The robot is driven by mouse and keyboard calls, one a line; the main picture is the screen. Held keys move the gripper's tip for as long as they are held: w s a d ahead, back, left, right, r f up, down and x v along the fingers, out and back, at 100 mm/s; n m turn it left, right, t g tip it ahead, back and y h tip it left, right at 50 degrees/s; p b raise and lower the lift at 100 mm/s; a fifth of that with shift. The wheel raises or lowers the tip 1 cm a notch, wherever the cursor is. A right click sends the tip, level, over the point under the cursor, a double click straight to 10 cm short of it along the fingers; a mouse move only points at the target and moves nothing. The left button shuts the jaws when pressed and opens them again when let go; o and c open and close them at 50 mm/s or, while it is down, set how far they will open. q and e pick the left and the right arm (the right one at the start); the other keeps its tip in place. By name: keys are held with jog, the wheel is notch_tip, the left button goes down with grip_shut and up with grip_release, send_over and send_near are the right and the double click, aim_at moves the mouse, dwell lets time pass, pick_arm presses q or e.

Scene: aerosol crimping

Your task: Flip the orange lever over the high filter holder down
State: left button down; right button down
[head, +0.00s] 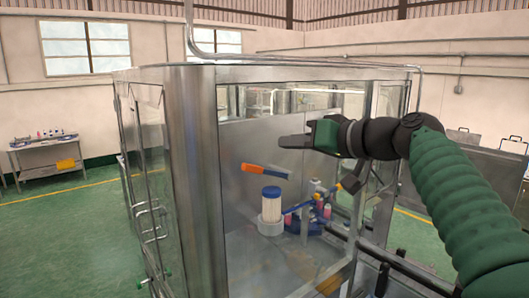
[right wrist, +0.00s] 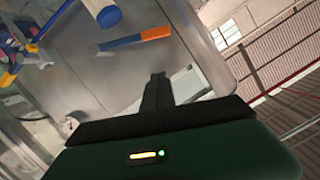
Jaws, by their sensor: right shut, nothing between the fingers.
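The orange lever (head: 257,169) has a blue end on its right and lies nearly level just above a white filter (head: 271,207) with a blue cap, set in a pale holder (head: 270,227). In the right wrist view the lever (right wrist: 150,35) is beyond my fingertips, beside the blue filter cap (right wrist: 108,15). My right gripper (head: 283,142) is shut and empty, pointing left, higher in the picture than the lever and apart from it. It also shows in the right wrist view (right wrist: 158,80). My left gripper is not in view.
A steel-framed cabinet (head: 192,150) surrounds the filter, with a wide post on the left. Blue and orange fittings (head: 318,210) stand right of the filter. A gauge (right wrist: 69,125) shows in the right wrist view. A side table (head: 50,152) stands far left.

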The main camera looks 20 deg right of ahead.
jog(key=p, duration=0.3)
send_over(262, 168)
jog(key=s+d, duration=0.1)
jog(key=f, duration=0.3)
jog(key=s+a+f, duration=0.1)
jog(key=f, duration=0.1)
jog(key=shift+w+f, duration=0.1)
jog(key=f+n+b, duration=0.1)
jog(key=b, duration=0.3)
jog(key=a+f+n+h+b, duration=0.1)
jog(key=f+b, duration=0.1)
jog(key=b, duration=0.1)
jog(key=a+f+n+b, duration=0.1)
jog(key=f+b, duration=0.1)
jog(key=b, duration=0.2)
jog(key=shift+s+a+n+h+b, duration=0.15)
jog(key=shift+s+n+h+b, duration=0.15)
jog(key=shift+s+n, duration=0.1)
